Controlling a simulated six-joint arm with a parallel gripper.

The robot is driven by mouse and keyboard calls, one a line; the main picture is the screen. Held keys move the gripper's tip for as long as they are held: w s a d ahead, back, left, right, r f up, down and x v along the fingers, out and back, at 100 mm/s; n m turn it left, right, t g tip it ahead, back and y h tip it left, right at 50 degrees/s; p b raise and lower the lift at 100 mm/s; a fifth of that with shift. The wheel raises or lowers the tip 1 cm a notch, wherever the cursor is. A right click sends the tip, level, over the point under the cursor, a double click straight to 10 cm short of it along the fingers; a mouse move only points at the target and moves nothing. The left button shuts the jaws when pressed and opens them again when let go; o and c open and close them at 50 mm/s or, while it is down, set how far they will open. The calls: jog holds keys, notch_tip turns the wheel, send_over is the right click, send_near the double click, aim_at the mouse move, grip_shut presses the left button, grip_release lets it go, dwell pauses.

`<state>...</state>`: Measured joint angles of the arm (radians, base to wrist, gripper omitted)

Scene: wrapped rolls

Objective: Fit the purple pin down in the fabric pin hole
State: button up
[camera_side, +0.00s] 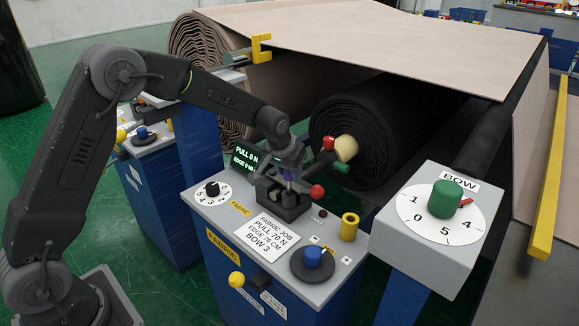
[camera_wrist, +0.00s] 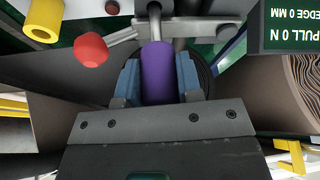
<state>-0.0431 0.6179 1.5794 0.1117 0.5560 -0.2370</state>
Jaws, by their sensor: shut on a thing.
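The purple pin (camera_wrist: 157,75) stands between the two blue fingertips of my gripper (camera_wrist: 159,80) in the wrist view, and the gripper is shut on it. A thin steel shank (camera_wrist: 155,22) runs from the pin's far end. In the side view my gripper (camera_side: 290,178) is low over a dark block (camera_side: 284,208) on the fabric console, close beside a red ball knob (camera_side: 317,191). The fabric pin hole cannot be made out, and I cannot tell whether the shank is in it. The fingers largely hide the pin in the side view.
The console top (camera_side: 210,208) also carries a small dial (camera_side: 212,190), a blue knob (camera_side: 313,257), a yellow cylinder (camera_side: 349,227) and a display (camera_side: 244,158). A dark fabric roll (camera_side: 350,125) stands close behind. The grey BOW box (camera_side: 430,255) is at the right.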

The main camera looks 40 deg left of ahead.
aim_at(289, 178)
jog(key=shift+f, duration=1.6)
jog(key=o, duration=1)
jog(key=shift+r, duration=0.1)
jog(key=v, duration=1.3)
jog(key=shift+s+r, duration=0.1)
jog(key=shift+r, duration=0.25)
jog(key=s+r, duration=0.2)
jog(key=s, duration=0.7)
jog(key=s+d+r+m, duration=0.1)
jog(key=s+r, duration=0.1)
jog(key=s, duration=0.8)
jog(key=s+d+r+m+t, duration=0.1)
jog(key=s+r, duration=0.1)
jog(key=s, duration=0.8)
jog(key=shift+s+d+h, duration=0.1)
jog(key=shift+d+h, duration=0.15)
jog(key=shift+h, duration=0.15)
